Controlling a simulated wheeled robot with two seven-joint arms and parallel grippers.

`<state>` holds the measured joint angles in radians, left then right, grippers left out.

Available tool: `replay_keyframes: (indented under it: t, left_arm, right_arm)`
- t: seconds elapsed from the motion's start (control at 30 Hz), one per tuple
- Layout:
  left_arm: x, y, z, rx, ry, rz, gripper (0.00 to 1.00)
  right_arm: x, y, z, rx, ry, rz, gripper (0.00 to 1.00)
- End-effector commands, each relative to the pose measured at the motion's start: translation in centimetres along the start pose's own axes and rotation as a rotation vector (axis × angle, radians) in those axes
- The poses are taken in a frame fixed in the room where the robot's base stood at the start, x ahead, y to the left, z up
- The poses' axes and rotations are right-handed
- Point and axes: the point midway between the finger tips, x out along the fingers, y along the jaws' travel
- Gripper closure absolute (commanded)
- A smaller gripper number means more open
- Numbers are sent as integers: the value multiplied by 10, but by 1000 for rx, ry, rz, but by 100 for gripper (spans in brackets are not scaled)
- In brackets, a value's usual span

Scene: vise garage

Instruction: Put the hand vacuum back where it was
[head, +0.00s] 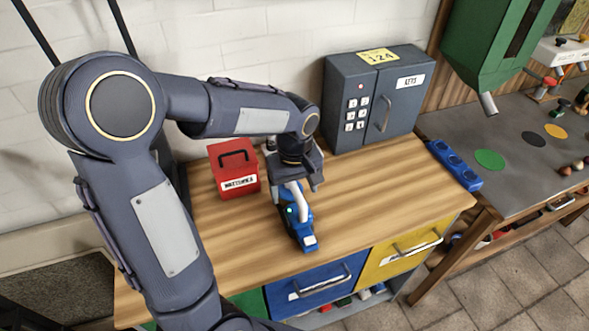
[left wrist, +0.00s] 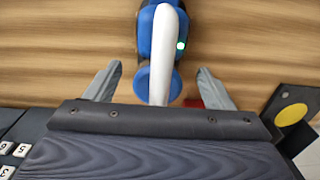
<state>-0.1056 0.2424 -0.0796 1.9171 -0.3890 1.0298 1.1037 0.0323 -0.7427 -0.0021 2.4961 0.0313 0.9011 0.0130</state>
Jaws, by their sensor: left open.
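The hand vacuum (head: 301,228), blue with a white handle and a small green light, sits on the wooden workbench top (head: 385,195). My left gripper (head: 299,184) is over its rear end, pointing down. In the left wrist view, the open fingers of my left gripper (left wrist: 159,70) stand on either side of the white handle of the hand vacuum (left wrist: 168,40), with a gap on both sides. Part of the vacuum is hidden by the gripper in the head view. My right gripper is not in view.
A red box with a handle (head: 235,172) stands left of the vacuum. A grey key safe with a keypad (head: 372,98) stands at the back. A blue strip (head: 454,166) lies at the right edge. The bench top right of the vacuum is clear.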

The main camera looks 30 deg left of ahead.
Motion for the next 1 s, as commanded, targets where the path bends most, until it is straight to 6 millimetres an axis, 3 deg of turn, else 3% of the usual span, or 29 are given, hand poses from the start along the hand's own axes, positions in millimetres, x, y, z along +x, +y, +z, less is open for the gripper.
replay_keyframes:
  t: [0.3,0.5,0.67,0.77,1.0]
  left_arm:
    - [-70,1,0,1,3,5,24]
    - [-97,0,0,1,1,3,24]
    - [-106,-7,4,27,-3,26,24]
    - [-108,-25,18,105,-9,93,24]
    - [-97,-78,79,419,68,360,24]
  right_arm:
    - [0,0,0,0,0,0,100]
    - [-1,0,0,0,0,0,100]
    - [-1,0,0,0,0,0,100]
    - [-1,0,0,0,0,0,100]
    - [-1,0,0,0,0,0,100]
